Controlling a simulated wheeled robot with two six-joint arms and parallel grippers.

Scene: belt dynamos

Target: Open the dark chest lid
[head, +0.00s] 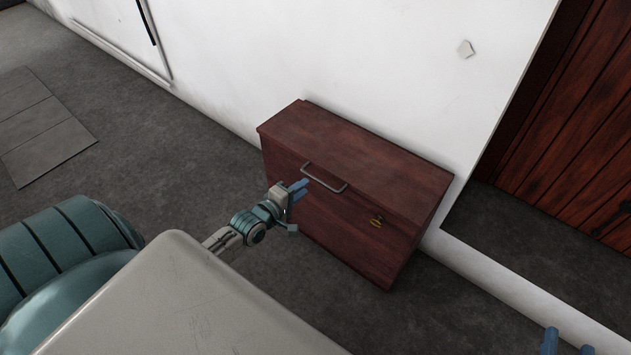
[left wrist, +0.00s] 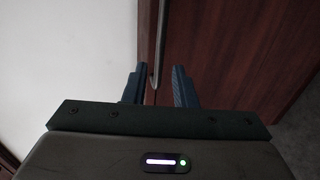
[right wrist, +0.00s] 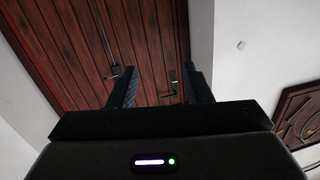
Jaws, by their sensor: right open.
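The dark reddish-brown chest (head: 335,226) stands against the white wall, its lid (head: 355,155) closed. My left gripper (head: 300,188) is open at the handle's left end. In the left wrist view the handle (left wrist: 160,45) runs between the open fingers (left wrist: 158,82); I cannot tell if they touch it. My right gripper (head: 568,346) is open and empty at the lower right, away from the chest; its fingers (right wrist: 162,80) point toward a wooden door.
The wooden door (head: 570,110) stands right of the chest, past a white wall (head: 400,70). A flat grey panel (head: 45,125) lies on the floor at left. Grey floor (head: 170,150) is free left of the chest. A carved dark panel (right wrist: 300,115) shows in the right wrist view.

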